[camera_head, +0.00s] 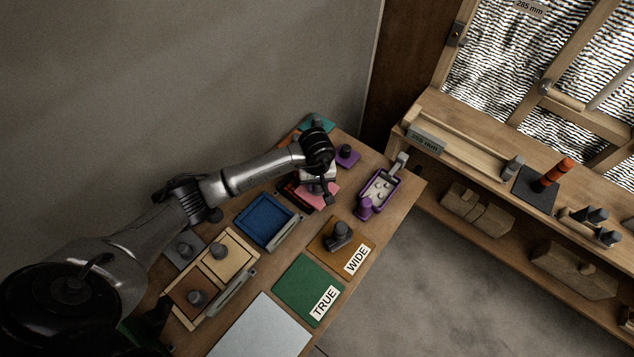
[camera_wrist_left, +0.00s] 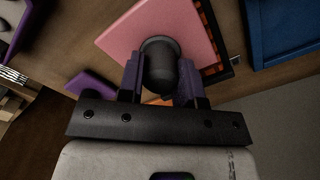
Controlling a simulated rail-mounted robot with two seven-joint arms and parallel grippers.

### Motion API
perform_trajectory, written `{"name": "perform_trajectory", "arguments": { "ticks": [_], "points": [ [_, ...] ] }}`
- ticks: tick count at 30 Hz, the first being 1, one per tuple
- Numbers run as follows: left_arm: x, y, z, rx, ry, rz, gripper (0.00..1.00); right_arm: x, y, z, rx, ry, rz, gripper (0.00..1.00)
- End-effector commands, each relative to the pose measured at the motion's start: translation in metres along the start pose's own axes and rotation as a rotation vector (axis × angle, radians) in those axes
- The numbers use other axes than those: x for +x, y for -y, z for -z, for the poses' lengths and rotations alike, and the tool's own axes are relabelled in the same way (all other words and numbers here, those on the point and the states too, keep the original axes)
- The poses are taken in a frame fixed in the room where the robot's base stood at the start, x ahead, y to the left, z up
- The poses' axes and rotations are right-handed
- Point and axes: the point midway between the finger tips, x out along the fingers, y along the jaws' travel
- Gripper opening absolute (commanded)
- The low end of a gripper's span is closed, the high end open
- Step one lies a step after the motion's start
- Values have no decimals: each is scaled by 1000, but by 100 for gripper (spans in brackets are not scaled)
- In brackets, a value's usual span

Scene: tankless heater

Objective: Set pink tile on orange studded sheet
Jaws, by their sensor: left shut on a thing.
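The pink tile (camera_head: 318,196) has a dark grey knob, which shows in the left wrist view (camera_wrist_left: 160,62). My left gripper (camera_head: 320,182) is shut on this knob, with one finger on each side. A dark-edged sheet with orange patches, apparently the orange studded sheet (camera_wrist_left: 208,22), shows past the tile's edge in the left wrist view. The tile overlaps it and hides most of it. I cannot tell whether the two touch. My right gripper is out of view.
A blue tray (camera_head: 262,222) lies nearby at the left. A purple tray (camera_head: 381,183) stands to the right, and a purple tile (camera_head: 348,160) with a knob behind it. The brown WIDE plate (camera_head: 325,236) and green TRUE plate (camera_head: 297,279) lie toward the front.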

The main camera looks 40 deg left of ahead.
Motion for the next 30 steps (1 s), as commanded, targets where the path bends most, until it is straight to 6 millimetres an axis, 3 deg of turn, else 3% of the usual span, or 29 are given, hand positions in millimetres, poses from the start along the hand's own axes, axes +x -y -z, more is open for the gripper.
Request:
{"name": "perform_trajectory", "arguments": {
  "ticks": [13,14,15,22,30],
  "points": [
    [10,0,0,1,-2,-1,0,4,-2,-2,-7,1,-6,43],
    [10,0,0,1,-2,0,33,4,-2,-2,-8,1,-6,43],
    [8,0,0,1,-1,-1,37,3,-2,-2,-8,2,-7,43],
    [8,0,0,1,-1,-1,58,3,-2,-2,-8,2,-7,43],
    [5,0,0,1,-1,-1,58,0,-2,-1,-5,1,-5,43]
  ]
}}
